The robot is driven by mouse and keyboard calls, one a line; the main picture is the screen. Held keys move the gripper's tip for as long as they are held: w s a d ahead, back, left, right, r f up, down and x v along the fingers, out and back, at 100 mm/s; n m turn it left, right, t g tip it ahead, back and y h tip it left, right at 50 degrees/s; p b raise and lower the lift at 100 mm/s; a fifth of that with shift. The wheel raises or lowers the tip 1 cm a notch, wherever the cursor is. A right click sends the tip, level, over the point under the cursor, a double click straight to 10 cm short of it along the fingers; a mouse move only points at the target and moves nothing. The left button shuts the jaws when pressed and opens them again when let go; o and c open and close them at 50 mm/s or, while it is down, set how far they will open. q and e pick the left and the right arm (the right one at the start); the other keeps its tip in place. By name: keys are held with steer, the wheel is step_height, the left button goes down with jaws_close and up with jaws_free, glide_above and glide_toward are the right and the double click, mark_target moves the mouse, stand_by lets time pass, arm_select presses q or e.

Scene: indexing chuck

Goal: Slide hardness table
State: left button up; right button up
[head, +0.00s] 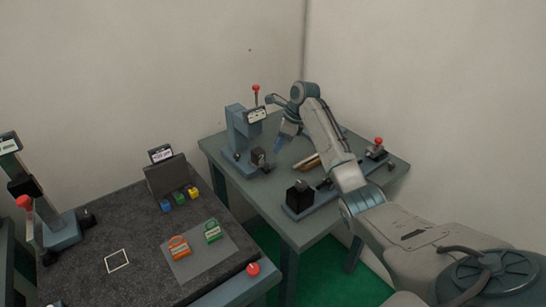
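I cannot read the label or tell for sure which part is the hardness table. My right arm reaches over the back table, and my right gripper (279,146) points down just right of this machine. Its fingers are too small and partly hidden to tell open from shut, and I cannot tell whether it touches anything. My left gripper is out of view.
The back table (222,148) also bears a fixture with a black block (299,196), brown bars (307,162) and a red knob (378,141). The dark near bench (120,225) holds tagged pieces (179,246), coloured blocks (180,197) and another red-knobbed machine (60,228).

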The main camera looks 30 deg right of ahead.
steer(key=shift+v, duration=1.2)
steer(key=shift+o, duration=0.4)
